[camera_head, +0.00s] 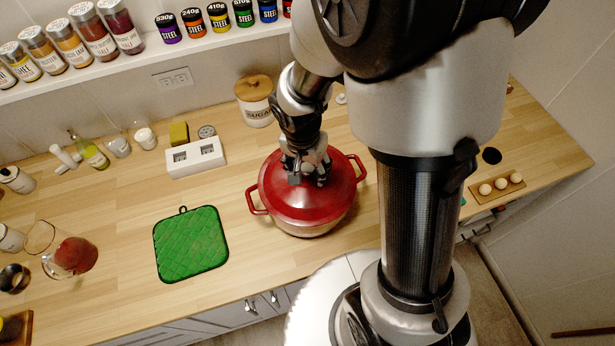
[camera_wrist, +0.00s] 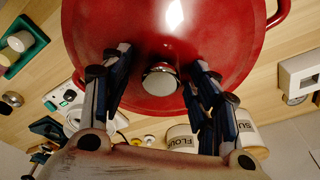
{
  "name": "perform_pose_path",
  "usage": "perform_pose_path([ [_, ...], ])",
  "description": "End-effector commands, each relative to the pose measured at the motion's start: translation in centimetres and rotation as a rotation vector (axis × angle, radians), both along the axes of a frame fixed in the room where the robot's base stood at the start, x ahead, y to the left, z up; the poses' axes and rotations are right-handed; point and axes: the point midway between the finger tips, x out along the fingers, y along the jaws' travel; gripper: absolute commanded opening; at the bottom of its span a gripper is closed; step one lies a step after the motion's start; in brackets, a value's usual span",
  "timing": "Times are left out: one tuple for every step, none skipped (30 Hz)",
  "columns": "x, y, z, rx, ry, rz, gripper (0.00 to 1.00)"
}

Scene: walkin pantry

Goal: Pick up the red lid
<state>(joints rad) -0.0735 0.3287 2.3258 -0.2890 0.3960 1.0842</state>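The red lid (camera_head: 279,196) is round and glossy and sits on a red pot with two side handles, on the wooden counter. In the wrist view the lid (camera_wrist: 205,45) fills the top, with a silver knob (camera_wrist: 160,80) at its middle. My gripper (camera_head: 308,178) is over the lid's centre and hides the knob in the head view. In the wrist view my gripper (camera_wrist: 159,64) is open, with one finger on each side of the knob and a visible gap to it on both sides.
A green quilted mat (camera_head: 191,244) lies left of the pot. A white box (camera_head: 190,158) and a sugar canister (camera_head: 254,101) stand behind. An egg holder (camera_head: 497,187) is at the right. A spice shelf (camera_head: 150,52) runs above. Bare counter lies between mat and pot.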

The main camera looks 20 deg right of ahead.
Motion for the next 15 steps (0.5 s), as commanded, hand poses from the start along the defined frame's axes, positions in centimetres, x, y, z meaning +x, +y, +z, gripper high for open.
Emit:
perform_pose_path([
  [-0.16, 0.01, -0.29, 0.001, 0.005, 0.000, 0.35],
  [-0.17, 0.02, -0.30, 0.001, 0.005, 0.000, 0.33],
  [-0.18, 0.02, -0.34, 0.001, 0.005, 0.000, 0.31],
  [-0.20, 0.02, -0.35, 0.001, 0.006, 0.000, 0.29],
  [-0.21, 0.02, -0.37, 0.001, 0.006, -0.001, 0.27],
  [-0.23, 0.02, -0.40, 0.001, 0.006, -0.001, 0.24],
  [-0.25, 0.03, -0.43, 0.001, 0.007, -0.001, 0.22],
  [-0.26, 0.02, -0.45, 0.000, 0.008, -0.001, 0.20],
  [-0.29, 0.03, -0.48, 0.001, 0.009, 0.000, 0.17],
  [-0.29, 0.03, -0.50, 0.001, 0.008, -0.001, 0.15],
  [-0.31, 0.04, -0.53, 0.001, 0.008, -0.001, 0.13],
  [-0.32, 0.04, -0.55, 0.001, 0.008, -0.001, 0.11],
  [-0.32, 0.04, -0.56, 0.002, 0.009, -0.001, 0.09],
  [-0.32, 0.06, -0.57, 0.002, 0.009, -0.001, 0.07],
  [-0.32, 0.07, -0.58, 0.002, 0.009, -0.001, 0.04],
])
